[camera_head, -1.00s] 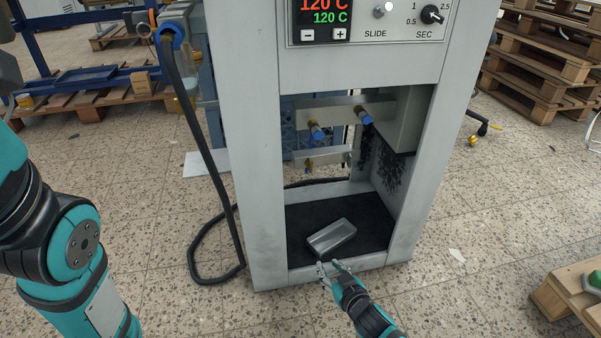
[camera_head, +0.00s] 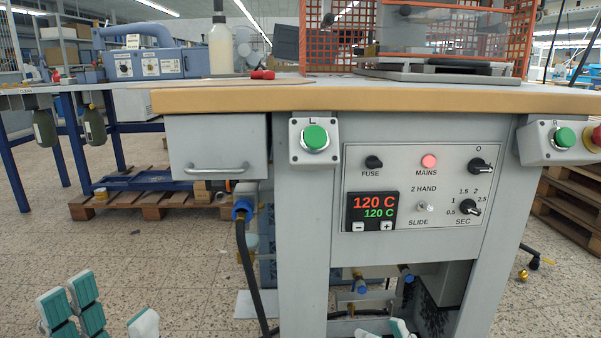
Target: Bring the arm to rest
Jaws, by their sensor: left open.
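My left gripper (camera_head: 110,312) is at the bottom left edge of the view. Its teal-padded fingers stand apart with nothing between them. Its arm is out of view below. Part of my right gripper (camera_head: 392,327), white with some teal, shows at the bottom edge in front of the machine's lower opening. The cut-off picture does not show whether it is open or shut. The grey foil stamping machine (camera_head: 300,230) stands in front of me, and the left gripper is apart from it, to its left.
The machine's table edge (camera_head: 400,98) juts out above a green button box (camera_head: 314,141), a drawer (camera_head: 217,150) and a control panel (camera_head: 420,190). A black hose (camera_head: 250,280) hangs at its left side. Pallets stand at the right.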

